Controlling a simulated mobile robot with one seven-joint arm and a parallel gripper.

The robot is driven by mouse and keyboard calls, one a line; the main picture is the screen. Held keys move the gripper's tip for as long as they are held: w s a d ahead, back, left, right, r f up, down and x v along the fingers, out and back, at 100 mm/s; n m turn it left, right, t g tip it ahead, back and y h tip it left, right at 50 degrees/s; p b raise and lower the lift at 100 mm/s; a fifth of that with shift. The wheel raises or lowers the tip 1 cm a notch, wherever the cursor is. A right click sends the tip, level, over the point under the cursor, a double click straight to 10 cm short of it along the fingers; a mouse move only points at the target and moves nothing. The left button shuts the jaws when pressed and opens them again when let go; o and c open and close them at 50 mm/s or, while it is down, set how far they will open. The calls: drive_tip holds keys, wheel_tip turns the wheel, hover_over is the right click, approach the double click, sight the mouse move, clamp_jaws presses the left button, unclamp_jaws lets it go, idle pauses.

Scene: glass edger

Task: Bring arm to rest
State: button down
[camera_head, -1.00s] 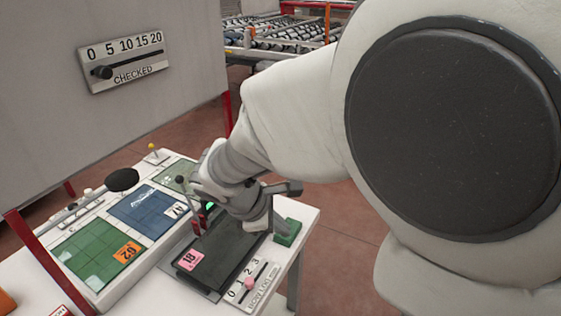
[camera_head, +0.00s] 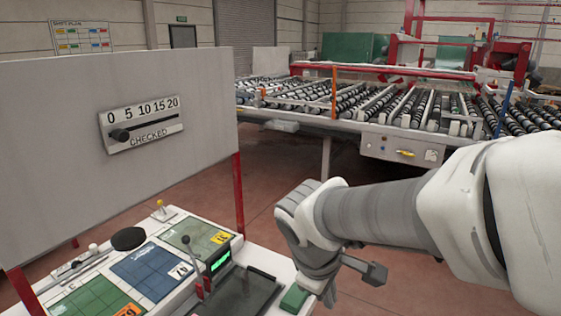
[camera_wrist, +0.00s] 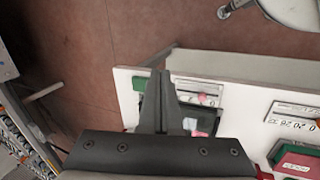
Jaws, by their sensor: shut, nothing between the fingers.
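My gripper shows in the wrist view (camera_wrist: 160,78) with its two fingers together and nothing between them. In the head view my arm reaches in from the right, and its wrist is bent down beside the right end of the white bench (camera_head: 190,228). The fingertips are not clear there. In the wrist view the fingers stand over the bench's edge, in front of a dark panel and a green block (camera_wrist: 139,83). The same green block (camera_head: 293,299) shows in the head view close to my wrist. I cannot tell whether the gripper touches anything.
A grey board with a CHECKED slider scale (camera_head: 142,124) stands behind the bench. Green and blue mats, a black tray (camera_head: 240,292) and a red lever (camera_head: 199,288) are on the bench. A roller conveyor (camera_head: 375,105) stands behind. Open floor lies between.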

drive_tip(key=s+d+r+m+t+y, duration=0.2)
drive_tip(key=s+d+r+m, duration=0.3)
drive_tip(key=s+m, duration=0.5)
drive_tip(key=shift+d+r+m+t+y, duration=0.25)
drive_tip(key=shift+r+m+t+y, duration=0.05)
drive_tip(key=shift+r, duration=0.2)
